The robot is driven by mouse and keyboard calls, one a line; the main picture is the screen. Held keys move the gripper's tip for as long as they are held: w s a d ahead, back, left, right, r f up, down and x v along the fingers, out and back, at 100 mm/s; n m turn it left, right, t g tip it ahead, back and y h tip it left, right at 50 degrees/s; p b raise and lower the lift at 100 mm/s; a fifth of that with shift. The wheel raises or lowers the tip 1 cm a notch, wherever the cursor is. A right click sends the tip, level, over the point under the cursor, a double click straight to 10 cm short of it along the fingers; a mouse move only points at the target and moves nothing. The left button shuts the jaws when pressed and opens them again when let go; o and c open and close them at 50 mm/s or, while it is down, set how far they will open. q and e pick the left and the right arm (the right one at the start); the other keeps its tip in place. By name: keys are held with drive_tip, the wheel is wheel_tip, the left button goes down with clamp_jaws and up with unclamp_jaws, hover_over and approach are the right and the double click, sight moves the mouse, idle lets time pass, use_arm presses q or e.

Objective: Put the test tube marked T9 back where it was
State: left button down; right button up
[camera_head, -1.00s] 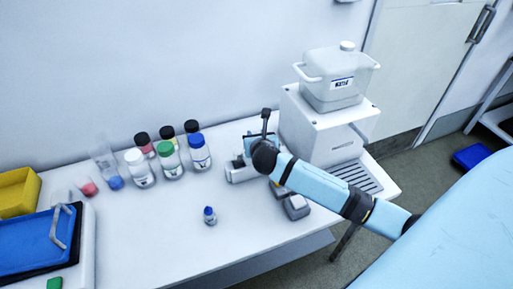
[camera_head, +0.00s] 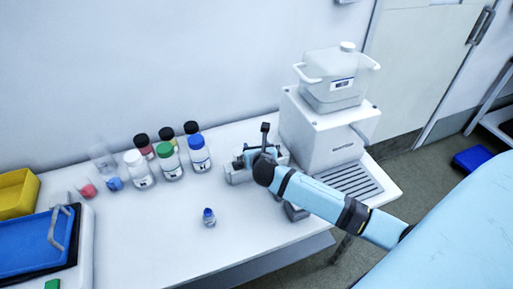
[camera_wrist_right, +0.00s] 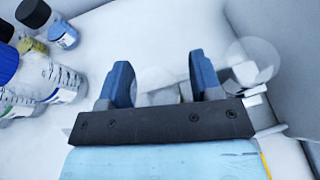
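In the right wrist view the two blue fingers of my right gripper (camera_wrist_right: 160,82) stand apart. Pale grey and white shapes show between and beyond them, with a faint clear rounded outline; I cannot tell whether any of it is a test tube. No mark reading T9 can be made out in either view. My left gripper is not in view.
A white machine (camera_head: 325,138) carries a white water container (camera_head: 336,80). A yellow bin (camera_head: 18,193) and blue tray (camera_head: 30,246) are at the left.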

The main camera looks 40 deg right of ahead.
drive_tip(key=shift+r, duration=0.1)
drive_tip(key=v, duration=1.2)
drive_tip(key=shift+p, duration=0.45)
